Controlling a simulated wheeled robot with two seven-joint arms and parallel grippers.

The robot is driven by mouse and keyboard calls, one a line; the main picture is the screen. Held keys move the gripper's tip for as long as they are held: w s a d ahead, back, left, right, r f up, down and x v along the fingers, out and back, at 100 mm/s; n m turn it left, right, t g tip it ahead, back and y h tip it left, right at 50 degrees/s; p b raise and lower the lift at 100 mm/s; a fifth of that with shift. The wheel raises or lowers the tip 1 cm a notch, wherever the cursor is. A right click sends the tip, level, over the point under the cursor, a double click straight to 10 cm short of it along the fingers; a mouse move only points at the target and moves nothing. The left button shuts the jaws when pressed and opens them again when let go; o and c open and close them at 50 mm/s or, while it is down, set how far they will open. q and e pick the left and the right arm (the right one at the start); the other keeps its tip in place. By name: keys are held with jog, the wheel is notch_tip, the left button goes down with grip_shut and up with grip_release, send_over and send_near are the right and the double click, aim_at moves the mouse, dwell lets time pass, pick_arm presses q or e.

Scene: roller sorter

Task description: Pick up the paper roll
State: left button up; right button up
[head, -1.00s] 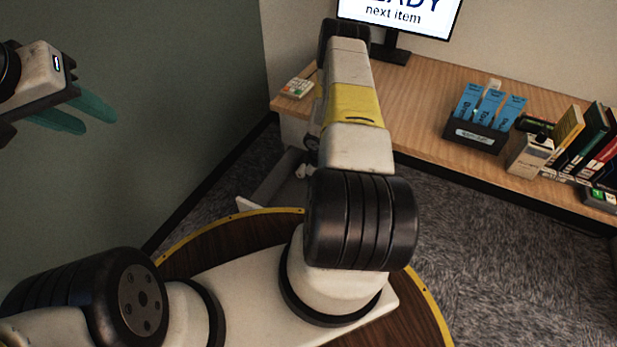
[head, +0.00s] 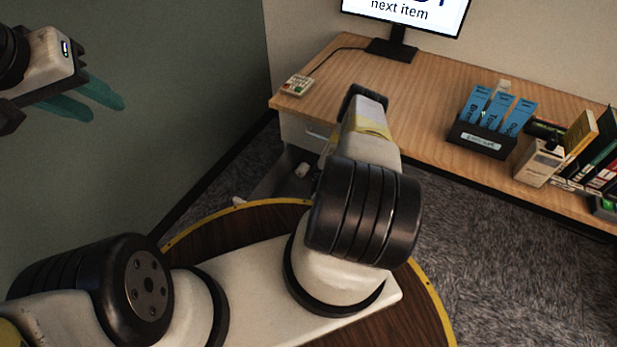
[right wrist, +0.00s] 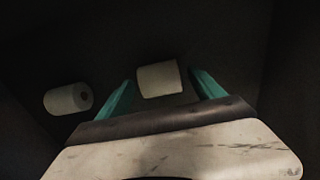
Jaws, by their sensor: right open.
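In the right wrist view a pale paper roll (right wrist: 158,79) lies between the fingertips of my right gripper (right wrist: 163,78). Dark gaps show on both sides of it, and the gripper is open. A second paper roll (right wrist: 68,98), with its dark core hole showing, lies outside the fingers to the left. In the head view my right gripper is hidden behind my own arm. My left gripper (head: 106,110) is at the upper left before the green-grey wall, its two teal fingers apart and empty.
Dark walls surround the rolls in the right wrist view. In the head view a wooden desk (head: 425,115) holds a monitor (head: 405,12), a keypad (head: 296,85), a blue-folder holder (head: 482,138) and books (head: 590,150). Carpet (head: 500,235) lies clear at the right.

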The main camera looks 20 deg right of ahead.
jog(key=shift+c, duration=0.3)
jog(key=c, duration=1.4)
